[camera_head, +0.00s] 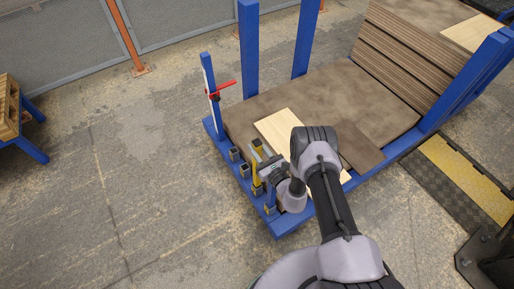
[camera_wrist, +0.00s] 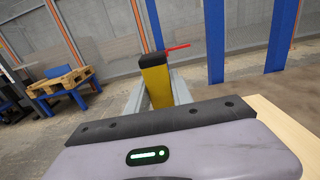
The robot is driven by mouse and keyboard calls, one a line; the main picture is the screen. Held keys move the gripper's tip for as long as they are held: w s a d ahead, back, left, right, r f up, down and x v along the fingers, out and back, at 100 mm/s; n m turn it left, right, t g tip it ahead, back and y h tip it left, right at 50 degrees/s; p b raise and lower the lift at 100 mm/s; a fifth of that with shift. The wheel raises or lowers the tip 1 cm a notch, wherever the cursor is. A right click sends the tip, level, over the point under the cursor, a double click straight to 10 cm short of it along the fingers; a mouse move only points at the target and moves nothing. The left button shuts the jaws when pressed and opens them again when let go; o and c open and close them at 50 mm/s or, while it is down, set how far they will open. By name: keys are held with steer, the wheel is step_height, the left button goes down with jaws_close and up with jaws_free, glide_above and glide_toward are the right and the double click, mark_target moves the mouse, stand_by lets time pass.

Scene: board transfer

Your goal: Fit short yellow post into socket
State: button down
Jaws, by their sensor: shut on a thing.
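The yellow post (camera_head: 256,151) stands roughly upright at the front left edge of the blue cart. In the wrist view the yellow post (camera_wrist: 158,88) has a dark top end and sits between the two grey fingers. My gripper (camera_head: 264,163) is shut on it. Its lower end is near the row of small blue sockets along the cart's edge, including one socket (camera_head: 245,171) left of the post and another socket (camera_head: 234,154) farther back. I cannot tell whether the post's lower end is inside a socket or above one; my gripper partly hides that area.
A blue and white upright with a red handle (camera_head: 222,87) stands at the cart's left corner. Pale boards (camera_head: 272,127) lie on the brown deck beside my arm. Tall blue stakes (camera_head: 249,50) rise behind. Stacked brown boards (camera_head: 402,70) fill the right.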

steer(key=shift+f+b, duration=0.35)
steer(key=shift+f, duration=0.6)
steer(key=shift+r+p, duration=0.55)
steer(key=shift+r, duration=0.2)
steer(key=shift+b, duration=0.45)
stand_by(0.7)
